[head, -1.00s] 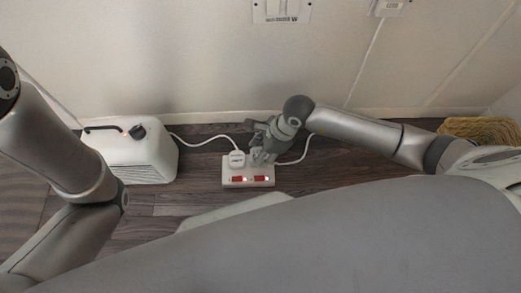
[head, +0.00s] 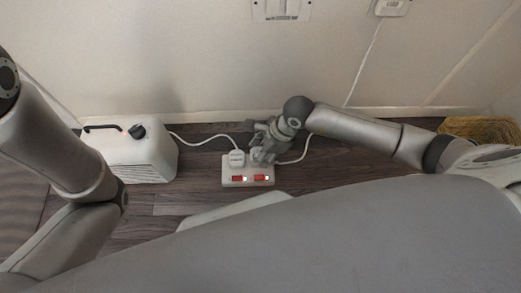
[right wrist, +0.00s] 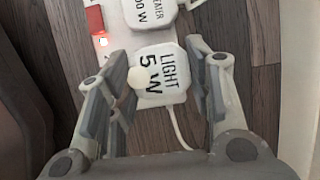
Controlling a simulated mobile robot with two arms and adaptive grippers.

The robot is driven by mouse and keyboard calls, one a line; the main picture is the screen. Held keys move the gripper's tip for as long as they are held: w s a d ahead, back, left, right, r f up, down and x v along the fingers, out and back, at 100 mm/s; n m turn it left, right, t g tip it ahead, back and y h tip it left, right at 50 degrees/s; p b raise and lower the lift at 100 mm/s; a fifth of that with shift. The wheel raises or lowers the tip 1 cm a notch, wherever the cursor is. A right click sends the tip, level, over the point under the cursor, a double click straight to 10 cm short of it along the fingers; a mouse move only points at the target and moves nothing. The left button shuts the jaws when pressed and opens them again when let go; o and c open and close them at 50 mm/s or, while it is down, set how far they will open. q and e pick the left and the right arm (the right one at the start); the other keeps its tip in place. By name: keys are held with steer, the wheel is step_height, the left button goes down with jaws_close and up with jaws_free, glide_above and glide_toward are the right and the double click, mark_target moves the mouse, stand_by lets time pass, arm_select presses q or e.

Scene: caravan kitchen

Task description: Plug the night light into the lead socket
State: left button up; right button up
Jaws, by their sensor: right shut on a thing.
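The night light (right wrist: 163,77) is a white plug marked "LIGHT 5 W" with a small round white dome. In the right wrist view it sits between the two fingers of my right gripper (right wrist: 158,85), which is shut on it. The lead socket (head: 233,182) is a white block on the floor with two red switches. My right gripper (head: 262,150) is over its right half, and the night light is mostly hidden there in the head view. I cannot tell whether its pins are fully in. My left gripper is out of view.
A white plug marked as a heater's (head: 237,158) is in the left outlet; it also shows in the right wrist view (right wrist: 150,14). A white heater (head: 140,157) stands to the left. A white cable (head: 300,153) runs behind. A straw-coloured basket (head: 485,129) is at the right.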

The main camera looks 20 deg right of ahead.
steer(key=shift+f+b, duration=0.55)
steer(key=shift+f, duration=0.3)
steer(key=o, duration=1.1)
steer(key=shift+r, duration=0.15)
steer(key=v, duration=1.1)
steer(key=shift+d+r, duration=0.25)
steer(key=shift+r, duration=0.1)
steer(key=shift+s, duration=0.15)
